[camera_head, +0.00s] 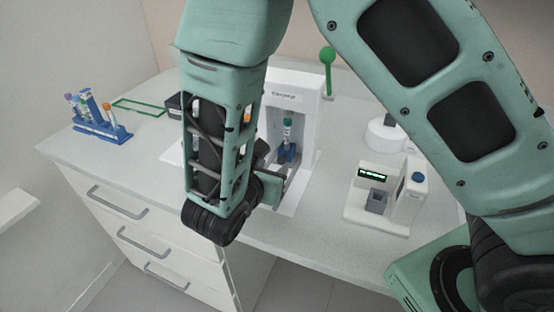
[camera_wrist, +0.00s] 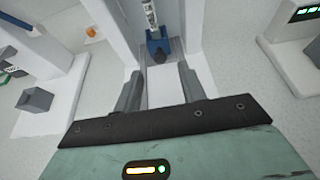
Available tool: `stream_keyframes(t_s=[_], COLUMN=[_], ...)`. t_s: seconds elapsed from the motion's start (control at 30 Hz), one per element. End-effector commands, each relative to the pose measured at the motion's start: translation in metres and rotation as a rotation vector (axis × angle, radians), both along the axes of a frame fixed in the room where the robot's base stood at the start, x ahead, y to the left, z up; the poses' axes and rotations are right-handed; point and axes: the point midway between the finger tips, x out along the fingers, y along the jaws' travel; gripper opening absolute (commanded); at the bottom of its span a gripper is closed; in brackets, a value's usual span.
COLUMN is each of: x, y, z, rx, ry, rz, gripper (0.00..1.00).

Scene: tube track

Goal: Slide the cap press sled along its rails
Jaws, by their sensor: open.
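The cap press (camera_head: 297,84) is a white upright frame on the bench with a green-knobbed lever (camera_head: 327,57) at its top right. Its blue sled (camera_head: 287,154) sits low in the press opening and carries an upright tube (camera_head: 287,129) with a teal cap. In the wrist view the blue sled (camera_wrist: 157,45) is just beyond my fingertips, with a dark knob (camera_wrist: 160,56) on its near side. My gripper (camera_wrist: 158,78) is open and empty, its two grey fingers pointing at the sled from the front, apart from it. My arm partly hides the press's left side in the head view.
A blue rack (camera_head: 103,130) with several tubes stands at the left, near a green outline (camera_head: 139,107). A white device with a green display (camera_head: 371,174) stands right of the press, with a round white device (camera_head: 385,137) behind it. The bench's front edge runs below my gripper.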

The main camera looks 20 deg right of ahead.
Motion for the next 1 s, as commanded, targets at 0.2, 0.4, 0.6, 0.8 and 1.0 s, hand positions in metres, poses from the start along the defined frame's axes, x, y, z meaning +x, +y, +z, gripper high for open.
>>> stream_keyframes(t_s=[0.2, 0.4, 0.6, 0.8, 1.0], x=[0.022, 0.031, 0.031, 0.031, 0.03], y=[-0.022, -0.03, -0.031, -0.031, -0.029], z=[-0.012, -0.018, -0.018, -0.018, -0.018], rx=[0.0, 0.002, 0.002, 0.002, 0.002], ry=[0.0, -0.001, -0.001, -0.001, -0.001], rz=[-0.002, -0.001, 0.0, -0.001, 0.0], gripper=[0.4, 0.4, 0.4, 0.07, 0.0])
